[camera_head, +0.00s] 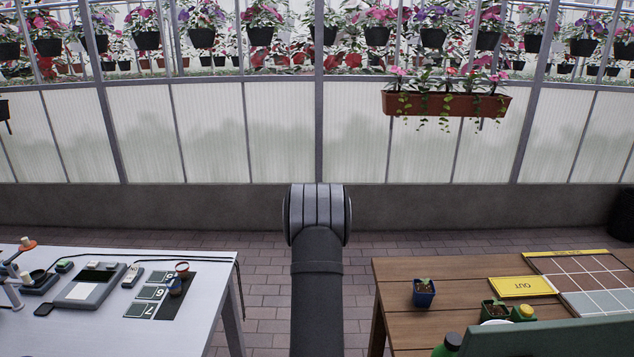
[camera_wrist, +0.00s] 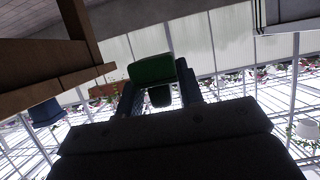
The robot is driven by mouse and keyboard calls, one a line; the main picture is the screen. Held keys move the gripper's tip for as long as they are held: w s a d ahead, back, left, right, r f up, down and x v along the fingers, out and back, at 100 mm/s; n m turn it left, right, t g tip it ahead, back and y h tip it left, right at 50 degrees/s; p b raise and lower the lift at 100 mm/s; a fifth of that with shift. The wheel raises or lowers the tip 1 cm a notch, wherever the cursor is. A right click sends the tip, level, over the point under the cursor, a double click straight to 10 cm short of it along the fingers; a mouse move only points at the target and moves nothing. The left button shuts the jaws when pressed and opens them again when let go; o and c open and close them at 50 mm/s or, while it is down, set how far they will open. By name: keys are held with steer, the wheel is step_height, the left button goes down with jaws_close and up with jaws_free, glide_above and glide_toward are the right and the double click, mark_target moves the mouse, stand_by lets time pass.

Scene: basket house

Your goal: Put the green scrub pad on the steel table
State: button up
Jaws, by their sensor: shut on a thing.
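My gripper (camera_wrist: 158,84) shows in the wrist view, its two dark fingers shut on the green scrub pad (camera_wrist: 152,68). The pad sticks out past the fingertips, held in the air with floor and greenhouse wall behind it. In the head view my arm stands in the gap between the two tables; neither the gripper nor the pad can be made out there. The steel table (camera_head: 205,300) is the pale grey one at the lower left. A pale edge at the wrist view's upper right may be part of it.
The steel table bears a grey device (camera_head: 90,286), dark number cards (camera_head: 150,293) and a small red-rimmed item (camera_head: 182,268). Its right edge is mostly bare.

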stand_by(0.4)
steer(key=w+d+r+m+h, duration=0.3)
steer(key=d+r+m+h, duration=0.1)
steer(key=d, duration=0.4)
step_height(320, 180, up, 9)
steer(key=m+g+h, duration=0.9)
steer(key=m+g, duration=0.2)
steer(key=m, duration=0.1)
glide_above(422, 340)
steer(key=shift+f, duration=0.2)
steer(key=shift+f, duration=4.85)
